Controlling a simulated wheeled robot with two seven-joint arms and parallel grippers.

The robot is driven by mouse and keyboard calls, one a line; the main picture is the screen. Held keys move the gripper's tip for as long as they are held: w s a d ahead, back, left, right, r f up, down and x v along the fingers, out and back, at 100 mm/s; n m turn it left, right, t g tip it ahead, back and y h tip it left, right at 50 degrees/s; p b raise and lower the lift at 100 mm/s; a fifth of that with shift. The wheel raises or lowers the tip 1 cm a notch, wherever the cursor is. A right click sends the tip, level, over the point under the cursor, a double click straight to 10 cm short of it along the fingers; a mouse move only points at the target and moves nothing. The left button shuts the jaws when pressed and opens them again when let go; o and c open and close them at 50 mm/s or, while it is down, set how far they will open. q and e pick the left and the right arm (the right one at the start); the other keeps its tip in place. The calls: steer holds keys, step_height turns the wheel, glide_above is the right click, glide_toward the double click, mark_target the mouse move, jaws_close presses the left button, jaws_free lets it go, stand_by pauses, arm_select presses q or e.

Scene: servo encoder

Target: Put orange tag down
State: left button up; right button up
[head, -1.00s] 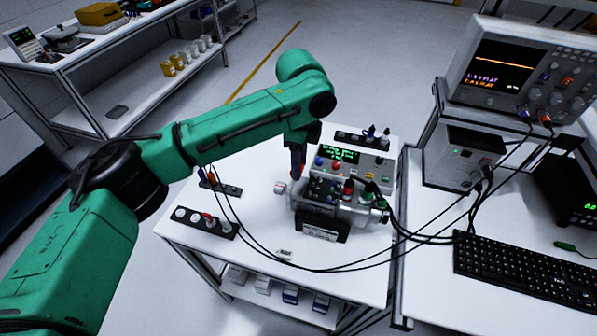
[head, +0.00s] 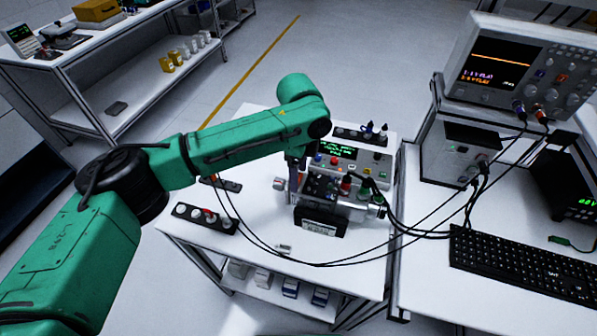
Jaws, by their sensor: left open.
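My left gripper (head: 294,188) points down at the left end of the servo test fixture (head: 322,222) on the white table. It is small and partly lost against the dark parts behind it; its jaws are open. I cannot make out the orange tag for certain: it is hidden or too small around the fingers. A small pale block (head: 279,184) sits at the fixture's left end, close to the fingers. My right gripper is not in view.
A control box with green display (head: 338,150) stands behind the fixture. Black cables (head: 321,264) loop across the table front. A dark strip with several round pieces (head: 204,218) lies left. An oscilloscope (head: 520,65) and keyboard (head: 525,268) are on the right bench.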

arm_select(q)
step_height(320, 180, up, 12)
steer(key=b, duration=0.3)
